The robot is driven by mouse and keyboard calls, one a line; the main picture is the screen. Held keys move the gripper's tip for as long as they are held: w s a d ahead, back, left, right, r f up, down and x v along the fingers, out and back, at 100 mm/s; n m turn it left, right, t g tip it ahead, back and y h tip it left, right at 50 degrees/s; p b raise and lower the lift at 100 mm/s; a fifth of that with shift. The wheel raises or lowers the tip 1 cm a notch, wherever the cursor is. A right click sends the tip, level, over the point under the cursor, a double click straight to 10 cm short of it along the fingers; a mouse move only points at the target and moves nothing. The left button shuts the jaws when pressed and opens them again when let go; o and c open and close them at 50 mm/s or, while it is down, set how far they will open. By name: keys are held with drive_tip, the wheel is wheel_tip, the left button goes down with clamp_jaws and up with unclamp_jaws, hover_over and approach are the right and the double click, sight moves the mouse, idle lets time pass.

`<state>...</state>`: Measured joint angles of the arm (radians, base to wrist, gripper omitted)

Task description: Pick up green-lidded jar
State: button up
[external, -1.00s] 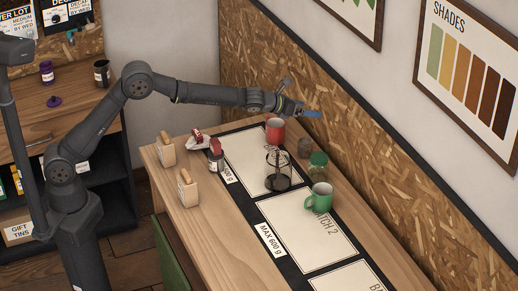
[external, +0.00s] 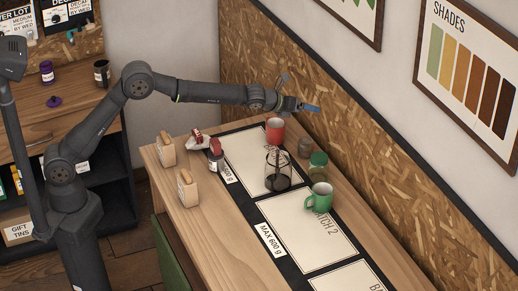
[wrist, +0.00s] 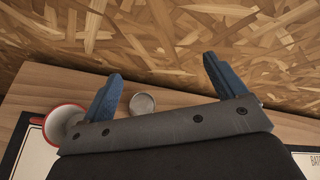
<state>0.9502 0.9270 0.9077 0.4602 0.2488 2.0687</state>
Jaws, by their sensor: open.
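The green-lidded jar (external: 318,166) stands upright near the wall side of the table, just behind the green mug. My gripper (external: 312,107) is above the table's far end, close to the wall panel, well above the jar and apart from it. In the wrist view my gripper (wrist: 161,68) has its two blue fingers spread wide with nothing between them. The jar is not visible in the wrist view.
A small tin (external: 304,147) and a red mug (external: 275,131) stand beside the jar. A glass press (external: 278,170) and a green mug (external: 320,198) are in front of it. The wood-chip wall (external: 345,130) closes off the far side.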

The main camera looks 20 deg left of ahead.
drive_tip(key=n, duration=0.4)
drive_tip(key=n+g+y, duration=0.2)
drive_tip(key=n+g, duration=0.6)
drive_tip(key=n, duration=0.9)
approach(316, 167)
drive_tip(key=w+a+r, duration=0.3)
drive_tip(key=a+r, duration=0.1)
drive_tip(key=x, duration=1.7)
drive_tip(key=shift+s+a+f, duration=0.2)
drive_tip(key=shift+a+f, duration=0.1)
drive_tip(key=c, duration=1.1)
